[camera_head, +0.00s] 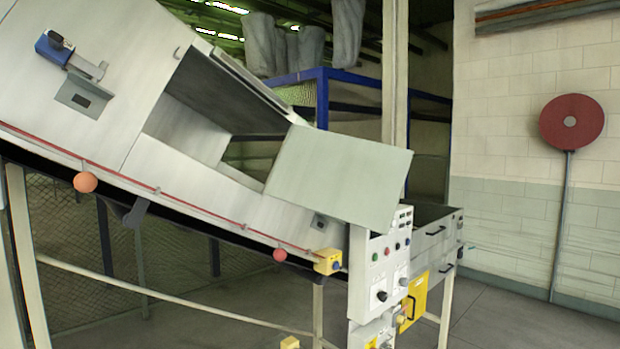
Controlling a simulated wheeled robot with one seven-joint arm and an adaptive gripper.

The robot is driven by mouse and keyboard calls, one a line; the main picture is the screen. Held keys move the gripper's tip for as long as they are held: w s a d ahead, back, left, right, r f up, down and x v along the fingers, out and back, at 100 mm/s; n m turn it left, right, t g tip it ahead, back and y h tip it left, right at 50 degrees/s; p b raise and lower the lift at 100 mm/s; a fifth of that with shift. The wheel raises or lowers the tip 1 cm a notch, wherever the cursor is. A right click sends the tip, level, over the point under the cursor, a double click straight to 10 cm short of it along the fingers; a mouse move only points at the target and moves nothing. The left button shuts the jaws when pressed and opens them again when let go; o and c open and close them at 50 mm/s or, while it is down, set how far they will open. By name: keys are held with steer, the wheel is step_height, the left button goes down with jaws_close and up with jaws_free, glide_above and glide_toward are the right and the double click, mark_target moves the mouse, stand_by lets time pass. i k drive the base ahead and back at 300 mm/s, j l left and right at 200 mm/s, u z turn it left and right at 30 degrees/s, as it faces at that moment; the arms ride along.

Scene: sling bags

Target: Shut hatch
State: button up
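The hatch (340,175) is a flat pale grey-green panel near the middle of the head view. It stands open, swung out to the right of a dark rectangular opening. The opening is in the side of a sloping light grey machine housing (180,165). Through the opening I see the inner walls and the background beyond. A small latch plate (319,222) sits on the housing below the panel. A blue switch with a metal bracket (70,55) is on the housing at upper left. My gripper is not in view.
A control box (380,275) with buttons and a yellow panel (413,300) stand below the hatch. A red cord with orange-red balls (85,182) runs along the housing's lower edge. A red disc on a pole (572,122) stands by the right wall. Grey floor (520,315) at lower right is clear.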

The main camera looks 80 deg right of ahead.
mark_target(353, 180)
steer(key=k+l+u, duration=0.2)
steer(key=l, duration=0.2)
steer(key=l+u, duration=0.15)
steer(key=l, duration=0.25)
steer(key=k+l+u, duration=0.2)
steer(key=l, duration=0.15)
steer(key=k+l+u, duration=0.2)
steer(key=l, duration=0.15)
